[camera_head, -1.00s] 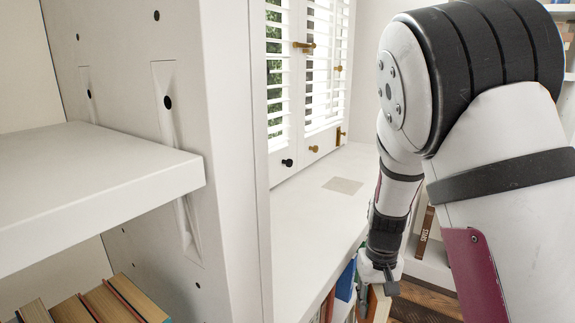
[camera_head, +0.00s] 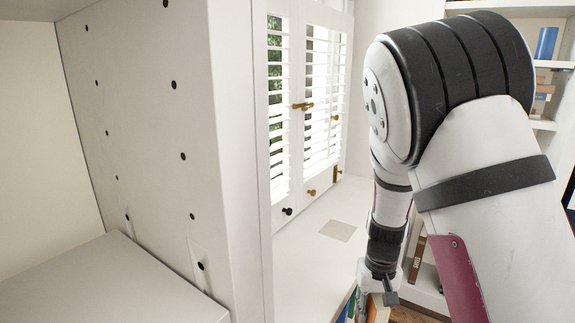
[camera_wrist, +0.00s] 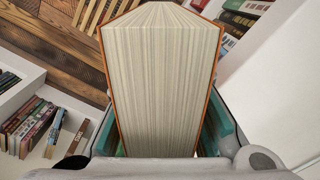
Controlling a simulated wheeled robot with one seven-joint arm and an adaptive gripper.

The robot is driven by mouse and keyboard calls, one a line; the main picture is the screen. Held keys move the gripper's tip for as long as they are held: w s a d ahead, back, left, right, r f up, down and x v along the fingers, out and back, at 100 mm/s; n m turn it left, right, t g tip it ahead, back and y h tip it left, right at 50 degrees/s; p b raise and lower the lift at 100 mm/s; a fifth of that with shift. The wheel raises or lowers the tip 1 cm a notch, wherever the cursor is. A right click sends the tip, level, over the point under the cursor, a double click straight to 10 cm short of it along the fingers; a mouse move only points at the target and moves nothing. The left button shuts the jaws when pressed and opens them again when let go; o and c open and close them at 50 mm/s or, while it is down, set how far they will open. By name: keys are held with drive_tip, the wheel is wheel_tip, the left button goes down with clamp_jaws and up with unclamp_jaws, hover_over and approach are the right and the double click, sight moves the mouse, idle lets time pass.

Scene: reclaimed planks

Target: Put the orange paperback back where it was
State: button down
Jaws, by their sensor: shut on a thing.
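The orange paperback (camera_wrist: 165,85) fills the middle of the wrist view, its page edges toward the camera and its orange covers showing as thin edges at both sides. My gripper (camera_wrist: 168,140) is shut on it, with a teal-lined finger against each cover. In the head view my gripper (camera_head: 382,285) is low, at the right end of the white window ledge, and is partly hidden by its own wrist. The book in it is hard to make out there.
The white window ledge (camera_head: 310,265) runs below the shutters (camera_head: 310,110). A white shelf (camera_head: 105,280) and upright panel stand at left. In the wrist view, books stand on a low shelf at left (camera_wrist: 35,125) and others at top right (camera_wrist: 240,20). Plank floor (camera_wrist: 60,50) shows between.

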drive_tip(key=s+r+p, duration=0.3)
drive_tip(key=r+p, duration=0.5)
drive_tip(key=s+r+p, duration=0.4)
drive_tip(key=r+p, duration=0.4)
drive_tip(key=shift+s, duration=0.25)
drive_tip(key=shift+f, duration=0.1)
